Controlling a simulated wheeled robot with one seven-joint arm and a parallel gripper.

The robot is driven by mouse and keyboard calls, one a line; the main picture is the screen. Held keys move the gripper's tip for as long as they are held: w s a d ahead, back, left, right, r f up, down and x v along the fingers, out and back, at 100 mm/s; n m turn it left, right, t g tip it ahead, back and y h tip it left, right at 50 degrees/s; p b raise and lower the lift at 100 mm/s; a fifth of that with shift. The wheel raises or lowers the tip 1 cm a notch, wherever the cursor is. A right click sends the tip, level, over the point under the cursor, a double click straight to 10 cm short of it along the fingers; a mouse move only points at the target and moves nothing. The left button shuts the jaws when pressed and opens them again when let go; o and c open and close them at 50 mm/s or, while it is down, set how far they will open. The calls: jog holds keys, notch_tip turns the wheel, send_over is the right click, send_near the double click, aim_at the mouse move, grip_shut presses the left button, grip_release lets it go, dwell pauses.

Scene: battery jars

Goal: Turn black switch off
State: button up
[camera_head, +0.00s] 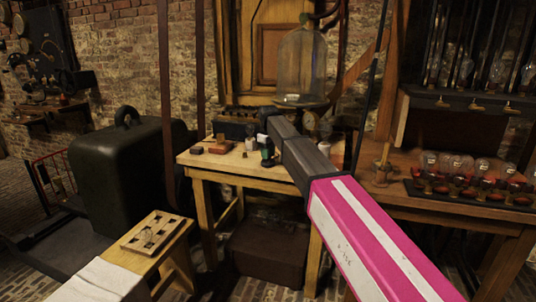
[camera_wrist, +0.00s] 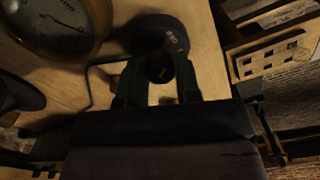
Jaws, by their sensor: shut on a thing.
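In the wrist view the black switch (camera_wrist: 174,38) is a dark round base with small pale lettering on the wooden table. My gripper (camera_wrist: 160,84) has its two dark fingers on either side of the switch's dark, rounded knob (camera_wrist: 159,67) and is shut on it. The lettering is too small and dark to read, so the switch's setting cannot be told. In the head view my gripper (camera_head: 266,150) is low over the small wooden table (camera_head: 262,171); the switch cannot be made out there.
A round brass-rimmed gauge (camera_wrist: 62,25) stands close left of the switch in the wrist view, with a dark wire beside it. A glass bell jar (camera_head: 301,65) stands behind the table. A bench with several bulbs (camera_head: 455,164) is on the right.

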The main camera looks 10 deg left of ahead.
jog(key=shift+n, duration=0.6)
jog(key=o, duration=0.9)
jog(key=shift+r, duration=0.1)
notch_tip(320, 180, up, 11)
jog(key=shift+f, duration=0.2)
